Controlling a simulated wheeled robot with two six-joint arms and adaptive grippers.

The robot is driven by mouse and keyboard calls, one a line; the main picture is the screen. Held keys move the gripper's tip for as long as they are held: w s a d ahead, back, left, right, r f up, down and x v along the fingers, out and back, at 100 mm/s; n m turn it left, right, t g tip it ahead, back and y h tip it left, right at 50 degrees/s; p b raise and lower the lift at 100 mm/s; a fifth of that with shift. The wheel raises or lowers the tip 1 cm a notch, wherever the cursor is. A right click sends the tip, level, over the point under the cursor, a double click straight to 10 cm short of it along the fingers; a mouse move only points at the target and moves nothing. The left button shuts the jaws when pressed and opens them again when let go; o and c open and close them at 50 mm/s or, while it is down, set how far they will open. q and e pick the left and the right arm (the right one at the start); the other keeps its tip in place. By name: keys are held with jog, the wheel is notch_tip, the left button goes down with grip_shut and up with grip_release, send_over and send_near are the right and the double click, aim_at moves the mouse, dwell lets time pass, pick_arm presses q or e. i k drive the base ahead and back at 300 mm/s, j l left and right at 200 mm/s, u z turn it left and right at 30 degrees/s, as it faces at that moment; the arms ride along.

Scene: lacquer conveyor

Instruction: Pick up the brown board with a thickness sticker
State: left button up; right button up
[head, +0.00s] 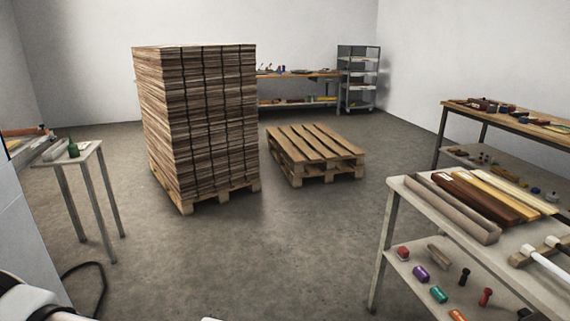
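Brown boards (487,201) lie side by side on the near right table, pointing away from me. A small pale mark that looks like a sticker (447,177) shows at the far end of the brown boards. I cannot read it or tell for sure which board bears it. A grey-brown beam or trough (450,210) lies to their left, and pale yellow boards (521,190) lie to their right. Neither of my grippers is in view. White parts at the bottom left edge look like part of my arm.
The near right table (530,268) has a lower shelf with several small coloured objects. A tall stack of boards (200,120) stands on a pallet, beside an empty pallet (315,150). A small table (85,158) stands left. The middle floor is clear.

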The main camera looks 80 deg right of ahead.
aim_at(504, 216)
jog(key=z, duration=4.05)
